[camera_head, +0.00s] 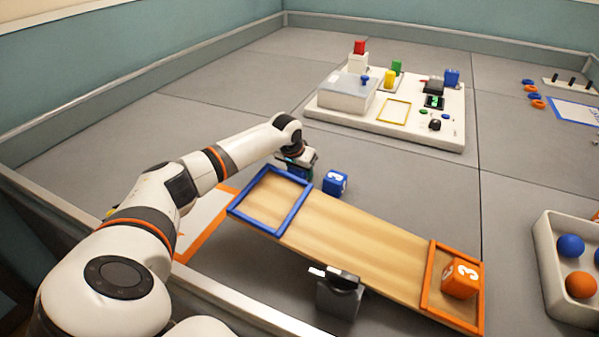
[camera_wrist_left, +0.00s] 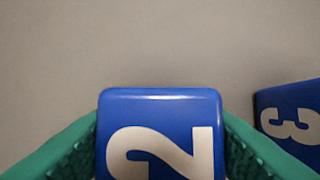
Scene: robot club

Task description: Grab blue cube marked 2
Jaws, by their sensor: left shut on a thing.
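The blue cube marked 2 (camera_wrist_left: 160,140) fills the lower middle of the left wrist view, its white 2 facing the camera. The green fingers of my left gripper (camera_wrist_left: 162,150) are shut on it, one on each side. In the head view my left gripper (camera_head: 298,163) is low behind the blue-framed end of the plank and largely hides the cube. I cannot tell whether the cube touches the floor. Another blue cube, marked 3 (camera_head: 335,183), lies just right of the gripper; it also shows at the right edge of the left wrist view (camera_wrist_left: 291,117). My right gripper is not in view.
A wooden plank (camera_head: 350,232) with a blue frame (camera_head: 243,212) and an orange frame (camera_head: 427,277) lies in front. An orange cube marked 3 (camera_head: 461,279) sits in the orange frame. A white board (camera_head: 440,138) with parts stands behind. A ball tray (camera_head: 547,275) is at right.

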